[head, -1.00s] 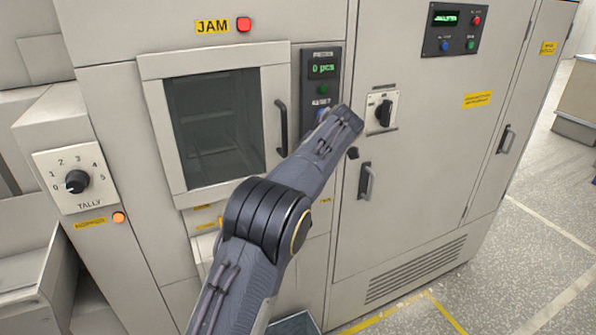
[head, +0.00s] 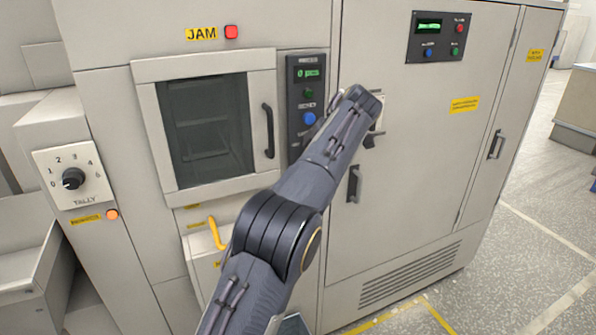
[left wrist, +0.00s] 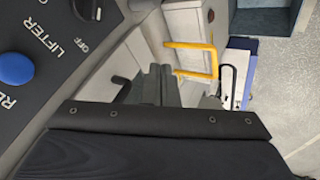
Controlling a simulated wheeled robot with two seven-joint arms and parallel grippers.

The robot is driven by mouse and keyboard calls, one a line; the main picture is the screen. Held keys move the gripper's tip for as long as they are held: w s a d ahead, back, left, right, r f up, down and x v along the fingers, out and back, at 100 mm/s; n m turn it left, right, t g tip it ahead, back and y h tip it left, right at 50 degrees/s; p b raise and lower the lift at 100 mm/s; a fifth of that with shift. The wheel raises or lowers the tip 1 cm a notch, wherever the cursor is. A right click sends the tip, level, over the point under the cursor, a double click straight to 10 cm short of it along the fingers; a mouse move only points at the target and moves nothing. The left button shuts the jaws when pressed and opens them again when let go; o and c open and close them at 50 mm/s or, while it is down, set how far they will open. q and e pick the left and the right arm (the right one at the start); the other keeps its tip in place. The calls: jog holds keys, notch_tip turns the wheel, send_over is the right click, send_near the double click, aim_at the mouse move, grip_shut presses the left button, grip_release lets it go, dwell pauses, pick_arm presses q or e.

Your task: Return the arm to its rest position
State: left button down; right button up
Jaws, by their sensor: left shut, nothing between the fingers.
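My left arm (head: 283,235) rises from the bottom middle of the head view across the front of a beige machine. Its far end covers part of a rotary switch (head: 374,138) on the cabinet. My left gripper is hidden behind the arm there. In the left wrist view the left gripper (left wrist: 161,84) shows as two dark fingers close together, shut and empty. A yellow handle (left wrist: 197,58) appears beyond them. My right gripper is in neither view.
A control panel with a blue button (head: 309,119) stands left of the forearm. A windowed door (head: 163,130) with a dark handle (head: 268,131) is further left. A yellow handle (head: 216,233) sits below it. Open floor (head: 520,260) lies at the right.

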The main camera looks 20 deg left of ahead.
pick_arm(q)
jog(key=s+a+f+m+h, duration=0.2)
jog(key=s+a+m+h, duration=0.6)
jog(key=s, duration=0.7)
jog(key=s+d+f+m+t+h, duration=0.1)
jog(key=s+d+f+m, duration=0.2)
jog(key=s, duration=0.5)
jog(key=s+d+f+m+t+h, duration=0.1)
jog(key=s+d+f+m, duration=0.3)
jog(key=s, duration=0.5)
jog(key=s+d+f+m+t, duration=0.1)
jog(key=s+d+f+m, duration=0.2)
jog(key=s+m, duration=0.3)
jog(key=s+f, duration=0.1)
jog(key=s, duration=0.1)
jog(key=shift+s+d+h, duration=0.3)
jog(key=shift+d+h, duration=0.1)
